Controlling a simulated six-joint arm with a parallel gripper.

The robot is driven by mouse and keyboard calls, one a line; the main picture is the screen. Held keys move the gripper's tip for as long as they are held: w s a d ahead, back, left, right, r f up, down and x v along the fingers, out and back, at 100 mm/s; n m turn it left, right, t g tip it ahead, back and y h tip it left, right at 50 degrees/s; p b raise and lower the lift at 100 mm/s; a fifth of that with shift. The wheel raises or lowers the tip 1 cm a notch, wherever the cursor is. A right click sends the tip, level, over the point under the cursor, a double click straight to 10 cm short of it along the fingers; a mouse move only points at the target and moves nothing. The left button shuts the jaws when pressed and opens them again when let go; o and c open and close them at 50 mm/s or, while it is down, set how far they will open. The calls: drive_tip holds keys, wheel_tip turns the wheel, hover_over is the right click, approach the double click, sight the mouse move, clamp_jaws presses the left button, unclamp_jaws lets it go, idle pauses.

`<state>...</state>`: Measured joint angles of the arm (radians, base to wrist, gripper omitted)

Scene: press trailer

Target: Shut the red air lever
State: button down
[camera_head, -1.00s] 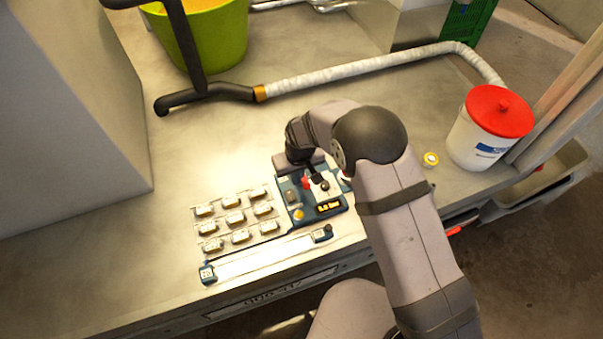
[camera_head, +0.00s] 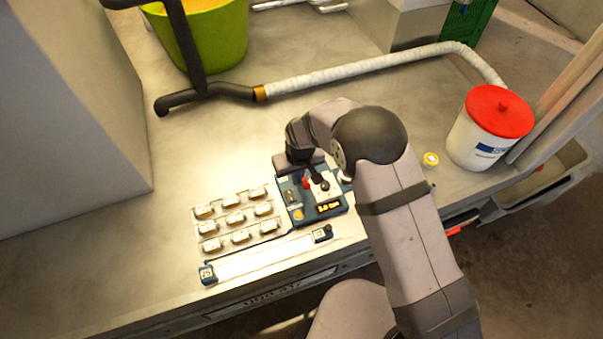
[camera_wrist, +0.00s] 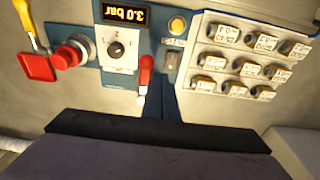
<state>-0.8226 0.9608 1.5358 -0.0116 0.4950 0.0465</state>
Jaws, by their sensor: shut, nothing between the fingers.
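The red air lever (camera_wrist: 146,72) stands on the blue control panel (camera_wrist: 173,30) in the wrist view, below the lit display reading 3.0 bar (camera_wrist: 125,13). In the head view the red lever (camera_head: 306,183) shows as a small red patch, partly covered by my wrist. My gripper (camera_wrist: 160,98) is shut and empty, its narrow dark fingers just below and right of the lever's red handle in the wrist view. In the head view my gripper (camera_head: 315,176) is over the panel, close to the lever. I cannot tell whether it touches the lever.
A black knob (camera_wrist: 117,49), a red mushroom button (camera_wrist: 67,56), a red square tag (camera_wrist: 38,68) and a yellow button (camera_wrist: 177,26) are near the lever. A plate of several valve blocks (camera_wrist: 248,62) lies to the right. A white bucket (camera_head: 474,140) stands on the worktop.

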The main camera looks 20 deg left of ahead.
drive_tip(key=shift+f, duration=0.1)
idle(0.3)
drive_tip(key=shift+s+d+f+b, duration=0.1)
drive_tip(key=shift+d+f+b, duration=0.05)
drive_tip(key=shift+f+b, duration=0.35)
drive_tip(key=shift+d, duration=0.1)
drive_tip(key=shift+w+d, duration=0.65)
drive_tip(key=shift+d, duration=0.25)
drive_tip(key=shift+w+d, duration=0.75)
drive_tip(key=shift+w, duration=0.3)
